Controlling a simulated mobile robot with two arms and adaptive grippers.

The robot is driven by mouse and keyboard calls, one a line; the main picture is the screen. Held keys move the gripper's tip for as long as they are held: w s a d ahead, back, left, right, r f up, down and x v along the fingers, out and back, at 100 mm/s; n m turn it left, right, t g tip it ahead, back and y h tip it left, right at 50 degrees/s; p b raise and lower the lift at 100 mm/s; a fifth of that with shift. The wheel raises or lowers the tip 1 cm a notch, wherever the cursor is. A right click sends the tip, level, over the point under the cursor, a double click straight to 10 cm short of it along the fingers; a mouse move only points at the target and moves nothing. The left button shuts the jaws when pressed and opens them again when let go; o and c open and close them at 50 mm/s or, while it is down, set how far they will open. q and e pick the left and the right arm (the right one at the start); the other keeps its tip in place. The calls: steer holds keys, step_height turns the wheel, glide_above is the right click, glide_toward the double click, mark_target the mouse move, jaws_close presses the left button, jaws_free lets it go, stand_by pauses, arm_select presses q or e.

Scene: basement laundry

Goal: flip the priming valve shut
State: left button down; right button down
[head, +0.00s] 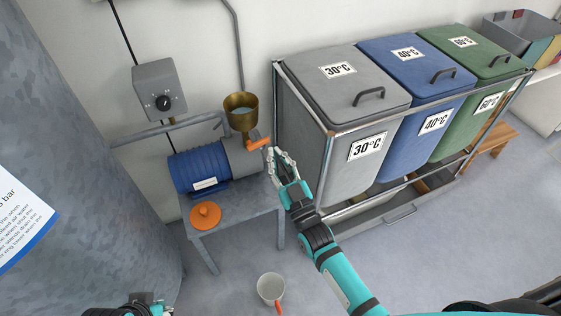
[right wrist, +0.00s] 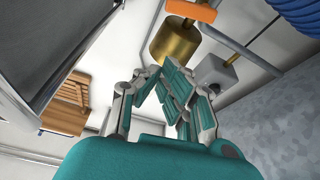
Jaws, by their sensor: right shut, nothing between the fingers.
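The priming valve's orange lever (head: 259,143) sticks out to the right, nearly level, below the brass funnel (head: 240,110), which has liquid in it. The funnel stands on the grey end of the blue pump (head: 205,168). My right gripper (head: 273,153) is shut and empty, its fingertips just right of the lever's end; I cannot tell whether they touch. In the right wrist view the lever (right wrist: 190,11) is at the top edge, beyond the closed fingertips (right wrist: 165,75). Part of my left gripper (head: 140,306) shows at the bottom edge, its fingers unclear.
An orange cap (head: 205,215) lies on the pump's metal stand (head: 240,208). A grey bin (head: 345,100) in a metal rack stands close right of my right gripper. A grey tank (head: 75,120) is left.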

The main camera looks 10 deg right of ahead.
steer(key=shift+v, duration=1.05)
steer(key=shift+f, duration=0.1)
